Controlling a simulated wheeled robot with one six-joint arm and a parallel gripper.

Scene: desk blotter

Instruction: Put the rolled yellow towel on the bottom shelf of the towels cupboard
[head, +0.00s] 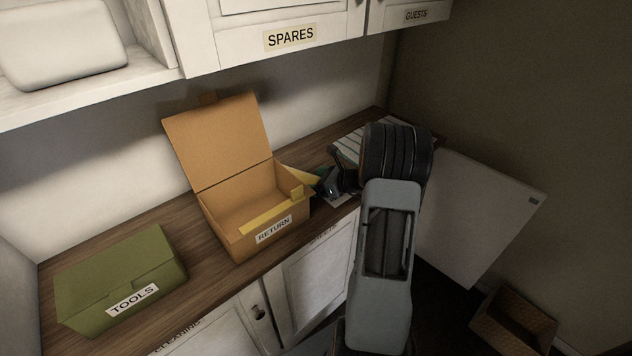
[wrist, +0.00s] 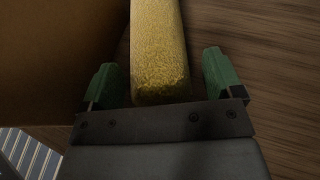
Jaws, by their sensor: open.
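The rolled yellow towel (wrist: 160,45) lies lengthwise between my open gripper's (wrist: 165,78) green fingertips in the wrist view. Gaps show on both sides of it. Its far end is out of that view. In the head view my gripper (head: 327,180) is low over the counter, just right of the RETURN box; a small patch of yellow shows beside it, and my arm hides much there. A white lower cupboard (head: 310,280) below the counter has a shut door and a label too faint to read surely. Its shelves are hidden.
The open cardboard RETURN box (head: 228,212) stands close left of my gripper. A green TOOLS box (head: 120,275) is farther left. A striped grey-white object (head: 347,150) lies behind my gripper. SPARES (head: 225,50) and GUESTS cupboards hang above. A large white panel (head: 480,215) and a basket (head: 512,322) are right.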

